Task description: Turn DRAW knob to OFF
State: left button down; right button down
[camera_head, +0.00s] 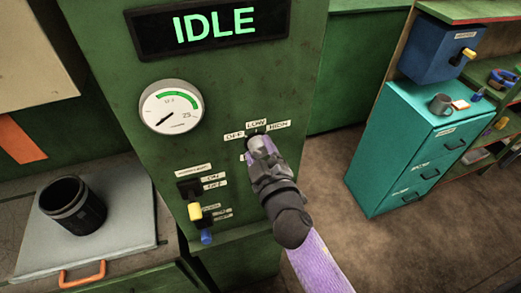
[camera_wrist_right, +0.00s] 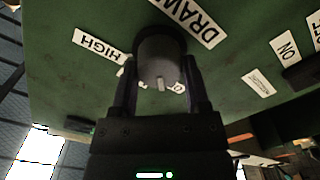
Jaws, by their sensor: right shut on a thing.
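The DRAW knob (camera_wrist_right: 160,55) is a dark grey round knob on the green panel, seen in the right wrist view with a pale mark at its lower edge. The DRAW label (camera_wrist_right: 196,18) is beside it. My right gripper (camera_wrist_right: 160,80) has its fingers on both sides of the knob, shut on it. In the head view the right gripper (camera_head: 257,146) covers most of the knob, just below the OFF label (camera_head: 234,136), LOW label (camera_head: 256,123) and HIGH label (camera_head: 278,126). I cannot tell which label the knob points to. My left gripper is out of view.
The gauge (camera_head: 171,107) and IDLE display (camera_head: 212,24) are on the panel above. A black cup (camera_head: 72,205) stands at left. A teal cabinet (camera_head: 393,150) stands at right.

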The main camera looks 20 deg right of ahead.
dwell(0.5)
jog(key=shift+c, duration=0.4)
grip_release()
jog(key=s+b, duration=0.2)
jog(key=s, duration=0.8)
jog(key=shift+d, duration=0.15)
